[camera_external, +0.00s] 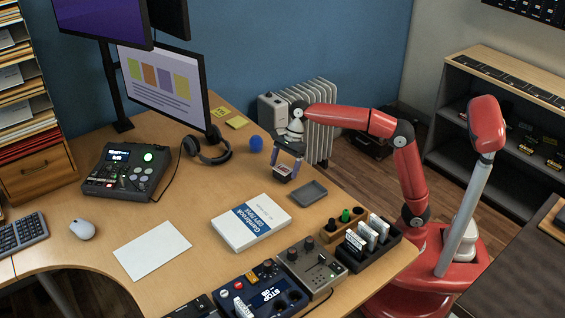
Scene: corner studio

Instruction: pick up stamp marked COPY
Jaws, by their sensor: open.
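My gripper (284,172) points down above the back right part of the desk (200,262), just left of a small grey tray (306,194). Its jaws are open. A small pale and dark patch shows at the fingers; I cannot tell what it is. Several white-topped blocks, perhaps stamps (367,235), stand in a black rack (391,236) at the desk's front right. A wooden holder (333,226) beside them carries a green-topped piece (345,215) and dark ones. No COPY marking is legible on any stamp, so I cannot tell which one it is. My gripper is apart from the rack.
Control boxes (311,268) line the front edge. Headphones (208,150), a blue cylinder (256,144) and yellow notes (237,122) lie behind. A white sheet (152,249) and bare desk are at left.

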